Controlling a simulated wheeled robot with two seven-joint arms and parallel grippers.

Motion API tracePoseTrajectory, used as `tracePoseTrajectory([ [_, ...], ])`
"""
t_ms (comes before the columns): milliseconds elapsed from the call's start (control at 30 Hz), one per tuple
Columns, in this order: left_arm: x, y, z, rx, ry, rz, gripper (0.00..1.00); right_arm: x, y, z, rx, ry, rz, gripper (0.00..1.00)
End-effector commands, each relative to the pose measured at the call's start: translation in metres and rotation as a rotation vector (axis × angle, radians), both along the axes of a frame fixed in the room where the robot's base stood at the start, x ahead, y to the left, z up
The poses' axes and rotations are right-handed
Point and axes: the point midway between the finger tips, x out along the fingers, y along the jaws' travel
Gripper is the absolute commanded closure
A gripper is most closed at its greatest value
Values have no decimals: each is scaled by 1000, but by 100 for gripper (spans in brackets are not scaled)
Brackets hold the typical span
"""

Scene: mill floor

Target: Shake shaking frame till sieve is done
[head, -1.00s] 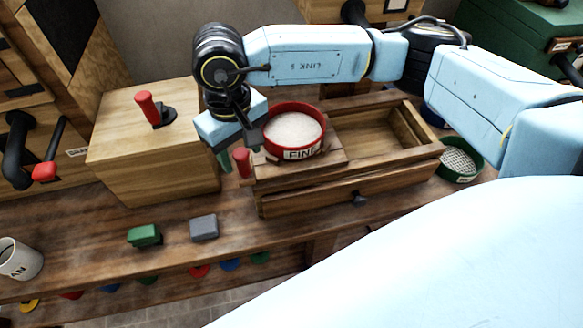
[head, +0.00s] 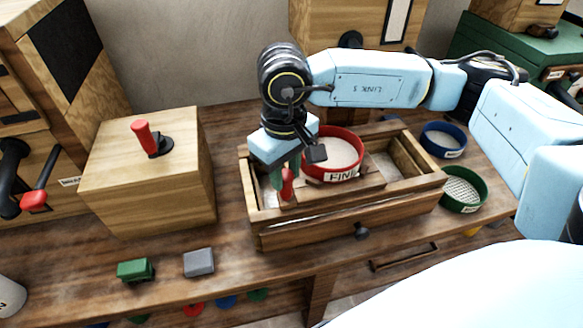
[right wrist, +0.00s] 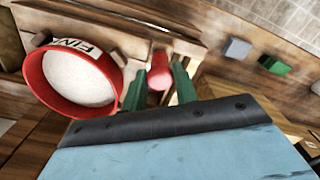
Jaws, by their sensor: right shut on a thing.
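The red sieve labelled FINE (head: 338,150) holds pale powder and sits on the wooden shaking frame (head: 345,190), which rests over a wooden box (head: 310,230). A red handle (head: 287,186) stands at the frame's left end. My right gripper (head: 281,180) is shut on this red handle; its green fingers are on both sides of the handle (right wrist: 158,75) in the right wrist view. There the sieve (right wrist: 75,80) is beside the gripper. Pale powder shows in the box on either side of the frame. My left gripper is not in view.
A wooden box with a red lever (head: 143,136) stands at the left. A green block (head: 135,270) and a grey block (head: 198,262) lie on the bench in front. A blue sieve (head: 443,139) and a green sieve (head: 463,188) stand at the right.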

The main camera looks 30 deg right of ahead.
Motion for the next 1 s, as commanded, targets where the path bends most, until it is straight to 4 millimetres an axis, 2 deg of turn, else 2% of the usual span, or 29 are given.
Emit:
tracePoseTrajectory([
  [33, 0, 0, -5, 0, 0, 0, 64, -2, -9, -3, -1, 2, -4, 88],
  [167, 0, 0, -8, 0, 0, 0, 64, -6, -20, -2, -1, 2, -1, 88],
  [533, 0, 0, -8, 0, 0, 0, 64, -6, -19, -1, 0, 2, 2, 88],
  [1000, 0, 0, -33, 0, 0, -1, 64, 13, 50, -3, 2, 1, 6, 88],
])
